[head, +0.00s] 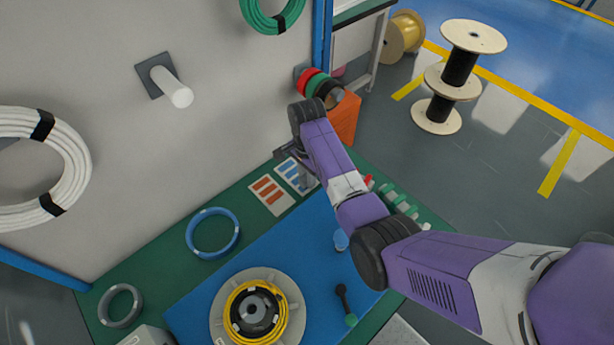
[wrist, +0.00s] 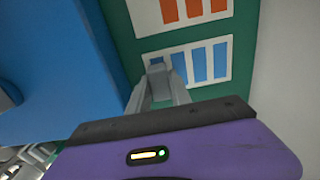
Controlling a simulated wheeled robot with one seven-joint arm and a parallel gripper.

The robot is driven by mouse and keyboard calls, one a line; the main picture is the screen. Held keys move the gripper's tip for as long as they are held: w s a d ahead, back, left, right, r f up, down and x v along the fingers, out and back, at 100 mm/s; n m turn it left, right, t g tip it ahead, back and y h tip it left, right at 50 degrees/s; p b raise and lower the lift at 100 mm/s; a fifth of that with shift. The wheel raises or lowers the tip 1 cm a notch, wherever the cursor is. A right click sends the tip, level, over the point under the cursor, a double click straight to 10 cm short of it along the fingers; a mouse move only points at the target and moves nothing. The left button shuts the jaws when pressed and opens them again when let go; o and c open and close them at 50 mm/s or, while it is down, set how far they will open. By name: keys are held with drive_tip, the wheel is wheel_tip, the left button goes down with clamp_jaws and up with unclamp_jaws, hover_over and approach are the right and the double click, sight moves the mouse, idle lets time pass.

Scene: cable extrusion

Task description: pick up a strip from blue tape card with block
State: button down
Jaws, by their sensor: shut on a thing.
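The blue tape card (head: 296,176) is a white card with blue strips. It lies on the green table top near the wall, and also shows in the wrist view (wrist: 232,73). My gripper (wrist: 158,74) is over the card's left end in the wrist view, shut on a small grey block (wrist: 157,69). The block is over or against the leftmost strip; I cannot tell if they touch. Several blue strips (wrist: 200,65) show on the card to the right of the fingers. In the head view my arm partly hides the card.
A card with orange strips (head: 269,189) lies beside the blue one. A blue mat (head: 300,240), a blue cable ring (head: 212,233) and a yellow cable spool (head: 258,310) are nearer. An orange bin (head: 345,117) and tape rolls (head: 316,84) stand beyond my gripper.

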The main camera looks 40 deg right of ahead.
drive_tip(key=shift+f+b, duration=0.35)
drive_tip(key=shift+f, duration=0.3)
idle(0.4)
drive_tip(key=shift+s+f, duration=0.1)
drive_tip(key=shift+f, duration=0.1)
idle(0.9)
wheel_tip(320, 180, up, 6)
drive_tip(key=p, duration=0.6)
drive_tip(key=shift+r, duration=1.15)
